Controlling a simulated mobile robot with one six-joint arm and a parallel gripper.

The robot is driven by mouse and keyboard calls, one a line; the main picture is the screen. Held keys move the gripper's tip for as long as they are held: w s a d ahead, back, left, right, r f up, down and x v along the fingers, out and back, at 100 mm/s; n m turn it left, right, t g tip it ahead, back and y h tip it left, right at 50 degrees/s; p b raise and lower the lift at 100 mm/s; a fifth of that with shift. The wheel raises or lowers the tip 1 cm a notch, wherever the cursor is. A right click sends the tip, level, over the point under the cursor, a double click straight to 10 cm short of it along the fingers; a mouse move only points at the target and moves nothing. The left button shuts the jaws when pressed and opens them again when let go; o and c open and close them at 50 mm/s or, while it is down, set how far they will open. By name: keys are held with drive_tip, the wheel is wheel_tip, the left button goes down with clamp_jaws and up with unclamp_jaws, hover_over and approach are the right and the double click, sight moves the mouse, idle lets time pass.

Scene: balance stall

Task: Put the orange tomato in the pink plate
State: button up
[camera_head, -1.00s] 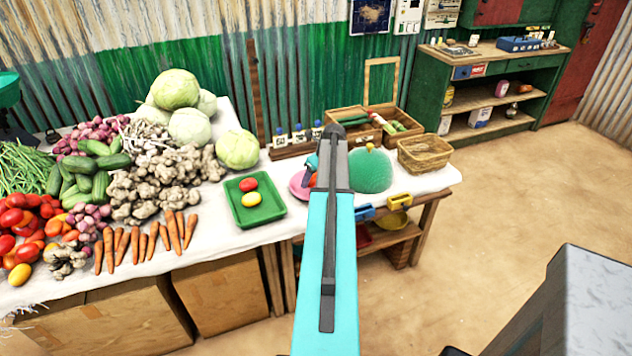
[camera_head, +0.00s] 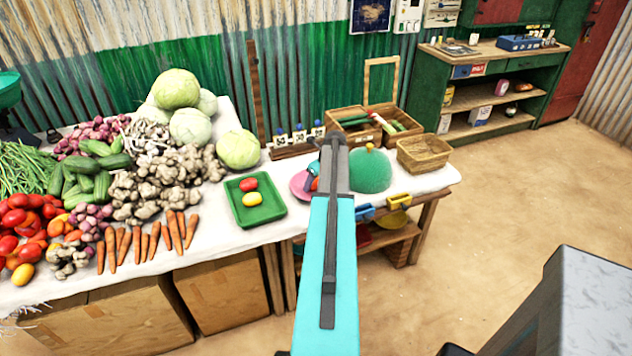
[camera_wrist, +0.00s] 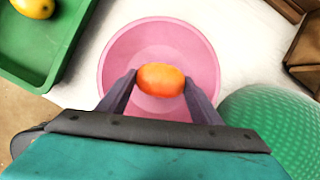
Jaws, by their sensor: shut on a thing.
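In the wrist view, my gripper (camera_wrist: 160,88) is shut on the orange tomato (camera_wrist: 161,79), with one finger at each side of it. The tomato is over the pink plate (camera_wrist: 118,62), a round, bowl-like dish on the white cloth. I cannot tell how high the tomato is above its bottom. In the head view, my arm hides most of the pink plate (camera_head: 299,184), and only its left part shows. A small orange-red bit of the tomato (camera_head: 315,184) shows beside my gripper (camera_head: 312,176).
A green tray (camera_head: 270,210) with a red and a yellow tomato lies left of the plate. A green dome (camera_head: 371,172) stands close on the right. A wicker basket (camera_head: 424,152) is farther right. Vegetable piles fill the table's left side.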

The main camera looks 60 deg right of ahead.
drive_tip(key=shift+f, duration=0.25)
drive_tip(key=shift+f, duration=0.1)
drive_tip(key=o, duration=1.1)
drive_tip(key=shift+r, duration=0.2)
drive_tip(key=shift+b+v, duration=1.05)
drive_tip(key=shift+v, duration=4.9)
drive_tip(key=shift+a+f, duration=0.1)
drive_tip(key=shift+s, duration=0.1)
